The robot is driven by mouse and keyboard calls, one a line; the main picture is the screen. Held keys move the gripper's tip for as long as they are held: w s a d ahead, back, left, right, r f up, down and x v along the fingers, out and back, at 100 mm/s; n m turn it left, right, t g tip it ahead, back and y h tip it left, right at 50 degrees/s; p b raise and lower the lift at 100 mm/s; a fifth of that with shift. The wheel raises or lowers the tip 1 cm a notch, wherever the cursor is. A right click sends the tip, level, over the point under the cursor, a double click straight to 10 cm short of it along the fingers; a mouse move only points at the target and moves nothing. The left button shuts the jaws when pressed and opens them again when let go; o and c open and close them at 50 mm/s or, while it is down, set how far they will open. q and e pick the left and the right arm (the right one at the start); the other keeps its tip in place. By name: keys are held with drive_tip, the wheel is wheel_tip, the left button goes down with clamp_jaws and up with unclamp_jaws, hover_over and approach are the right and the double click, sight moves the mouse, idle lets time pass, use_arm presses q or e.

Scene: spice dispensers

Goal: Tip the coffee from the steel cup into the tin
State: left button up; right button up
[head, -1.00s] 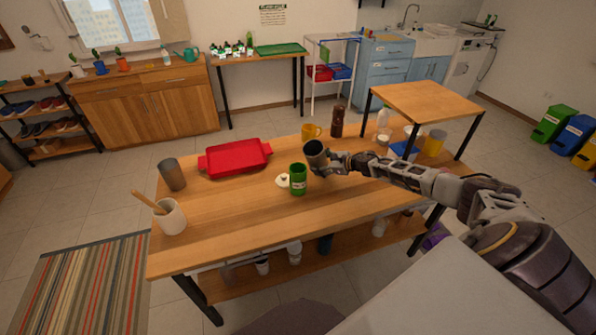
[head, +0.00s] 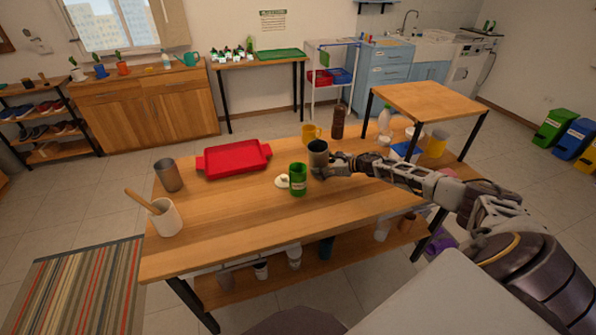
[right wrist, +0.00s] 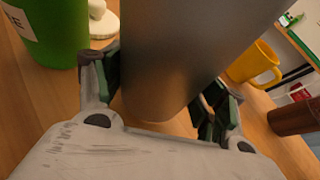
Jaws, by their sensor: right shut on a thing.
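The steel cup (head: 318,154) is dark grey and stands near upright just right of the tin. My right gripper (head: 322,170) is shut on the steel cup, with a finger on either side of it in the right wrist view (right wrist: 160,90). The green tin (head: 298,180) has a white label and stands upright on the table, left of the cup; it also shows in the right wrist view (right wrist: 55,35). A white lid (head: 282,181) lies on the table beside the tin. The coffee inside the cup cannot be made out. My left gripper is out of view.
The wooden table (head: 220,215) also holds a red tray (head: 234,159), a second metal cup (head: 168,175), a white crock with a wooden utensil (head: 165,218), a yellow mug (head: 311,134) and a brown grinder (head: 338,122). A small raised wooden stand (head: 425,100) is at the right.

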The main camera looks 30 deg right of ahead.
drive_tip(key=shift+f+b, duration=0.15)
drive_tip(key=shift+b, duration=0.35)
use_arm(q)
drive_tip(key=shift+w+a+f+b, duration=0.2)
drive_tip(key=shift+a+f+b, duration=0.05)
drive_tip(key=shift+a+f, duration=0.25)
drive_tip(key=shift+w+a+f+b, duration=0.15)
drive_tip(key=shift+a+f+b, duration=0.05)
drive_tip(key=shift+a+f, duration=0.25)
use_arm(e)
drive_tip(key=shift+f+m+y, duration=0.1)
drive_tip(key=shift+m+y, duration=0.3)
drive_tip(key=shift+m, duration=0.1)
